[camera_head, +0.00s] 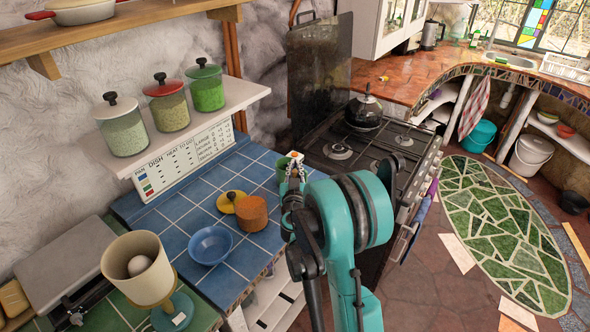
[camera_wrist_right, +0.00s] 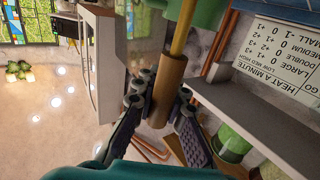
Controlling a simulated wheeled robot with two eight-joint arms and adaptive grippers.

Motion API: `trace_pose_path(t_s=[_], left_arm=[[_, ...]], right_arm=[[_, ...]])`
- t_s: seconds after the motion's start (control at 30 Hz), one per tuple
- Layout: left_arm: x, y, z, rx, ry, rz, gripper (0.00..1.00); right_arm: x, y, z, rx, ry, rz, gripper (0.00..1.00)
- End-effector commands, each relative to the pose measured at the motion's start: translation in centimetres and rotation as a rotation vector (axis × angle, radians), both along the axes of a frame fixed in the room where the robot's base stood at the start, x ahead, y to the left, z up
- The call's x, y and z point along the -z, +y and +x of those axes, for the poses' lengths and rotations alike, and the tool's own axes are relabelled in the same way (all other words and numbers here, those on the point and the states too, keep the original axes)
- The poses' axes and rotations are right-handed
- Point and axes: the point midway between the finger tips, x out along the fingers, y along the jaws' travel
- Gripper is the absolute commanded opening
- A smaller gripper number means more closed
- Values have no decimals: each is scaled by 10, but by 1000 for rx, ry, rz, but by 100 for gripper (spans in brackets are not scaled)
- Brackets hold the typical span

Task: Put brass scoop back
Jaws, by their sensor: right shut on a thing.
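In the right wrist view, my right gripper (camera_wrist_right: 160,98) is shut around a brown cylindrical handle. A thin brass-coloured rod (camera_wrist_right: 182,28) runs on from that handle, and I take the two together as the brass scoop. The scoop's far end is out of sight behind a green shape at the top edge. In the head view, my right gripper (camera_head: 292,190) is over the right edge of the blue-tiled counter. My teal arm covers much of it, and the scoop cannot be made out there. My left gripper is not in view.
An orange-brown pot (camera_head: 252,213), a yellow lid (camera_head: 230,201) and a blue bowl (camera_head: 209,245) stand on the blue tiles (camera_head: 175,222). Lidded jars (camera_head: 167,107) line the white shelf (camera_head: 240,96) above. A stove (camera_head: 345,153) with a kettle (camera_head: 364,112) is beyond my arm.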

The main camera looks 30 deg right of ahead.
Motion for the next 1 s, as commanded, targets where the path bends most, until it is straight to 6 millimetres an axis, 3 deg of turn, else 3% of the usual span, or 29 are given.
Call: trace_pose_path(t_s=[0.27,0.3,0.4,0.83,1.0], left_arm=[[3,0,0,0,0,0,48],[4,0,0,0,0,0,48],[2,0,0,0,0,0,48],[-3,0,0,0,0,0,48],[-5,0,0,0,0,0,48]], right_arm=[[3,0,0,0,0,0,0],[3,0,0,0,0,0,13],[2,0,0,0,0,0,33],[-4,0,0,0,0,0,33],[-3,17,-24,-3,0,0,33]])
